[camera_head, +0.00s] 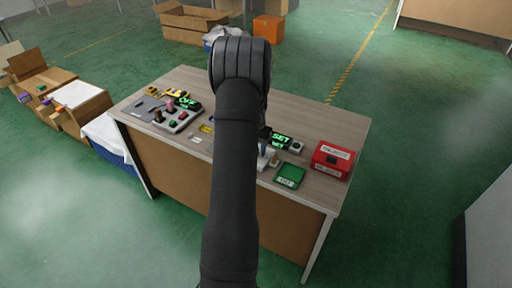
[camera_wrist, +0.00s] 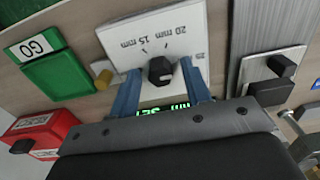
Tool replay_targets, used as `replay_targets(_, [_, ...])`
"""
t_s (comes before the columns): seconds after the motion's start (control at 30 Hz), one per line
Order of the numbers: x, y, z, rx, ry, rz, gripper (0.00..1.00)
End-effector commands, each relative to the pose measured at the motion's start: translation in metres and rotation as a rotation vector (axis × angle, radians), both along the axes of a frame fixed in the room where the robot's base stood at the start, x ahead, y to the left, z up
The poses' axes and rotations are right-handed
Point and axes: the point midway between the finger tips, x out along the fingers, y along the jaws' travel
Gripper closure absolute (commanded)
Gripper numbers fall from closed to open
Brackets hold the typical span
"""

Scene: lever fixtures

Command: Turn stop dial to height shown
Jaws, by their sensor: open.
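In the head view the display (camera_head: 281,139) shows beside my arm.
A green GO box (camera_wrist: 60,72) and a red box (camera_wrist: 40,132) stand left of the dial in the wrist view. A brass peg (camera_wrist: 102,78) is close to the left finger. A black lever block (camera_wrist: 271,88) is at right. A control panel (camera_head: 178,118) occupies the table's left.

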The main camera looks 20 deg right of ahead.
Motion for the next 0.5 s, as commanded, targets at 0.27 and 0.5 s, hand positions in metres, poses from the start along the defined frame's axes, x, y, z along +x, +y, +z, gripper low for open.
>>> replay_targets(0.27, [0.0001,-0.0001,0.0004,0.000,0.000,0.000,0.94])
replay_targets(0.5, [0.0001,-0.0001,0.0006,0.000,0.000,0.008,1.00])
